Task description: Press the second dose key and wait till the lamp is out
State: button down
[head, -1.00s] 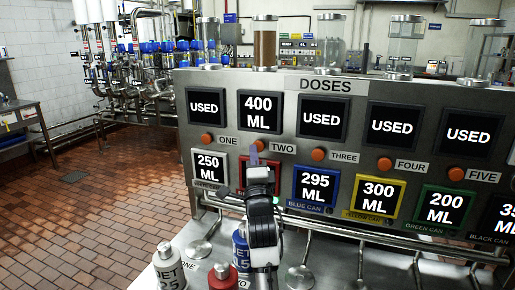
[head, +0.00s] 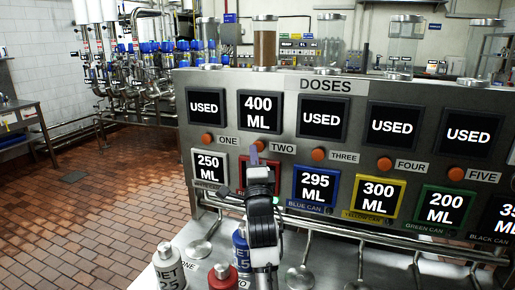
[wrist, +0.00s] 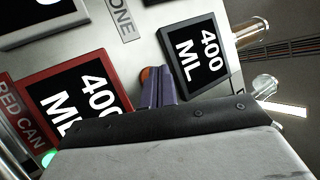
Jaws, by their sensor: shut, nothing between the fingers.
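The dose panel (head: 230,85) has a row of orange keys labelled ONE to FIVE. The second dose key (head: 259,147) sits under a screen (head: 262,113) reading 400 ML, beside the label TWO. My gripper (head: 254,157) is shut and empty, its fingertips at the key's lower edge. In the wrist view the purple fingers (wrist: 158,92) partly cover the orange key (wrist: 146,77); I cannot tell whether they touch it.
The other dose screens, such as the third (head: 323,118), read USED. Can screens line the lower row; my arm partly hides the red one (wrist: 75,92). A horizontal rail (head: 340,229) runs below. Grey, red and blue cans (head: 169,268) stand at the front left.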

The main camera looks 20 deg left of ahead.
jog(key=shift+w, duration=0.15)
jog(key=shift+w, duration=0.25)
jog(key=shift+w, duration=0.5)
dwell(0.9)
jog(key=shift+s, duration=0.9)
jog(key=shift+s+a+p, duration=0.1)
jog(key=shift+s+p, duration=0.3)
jog(key=shift+s, duration=2.15)
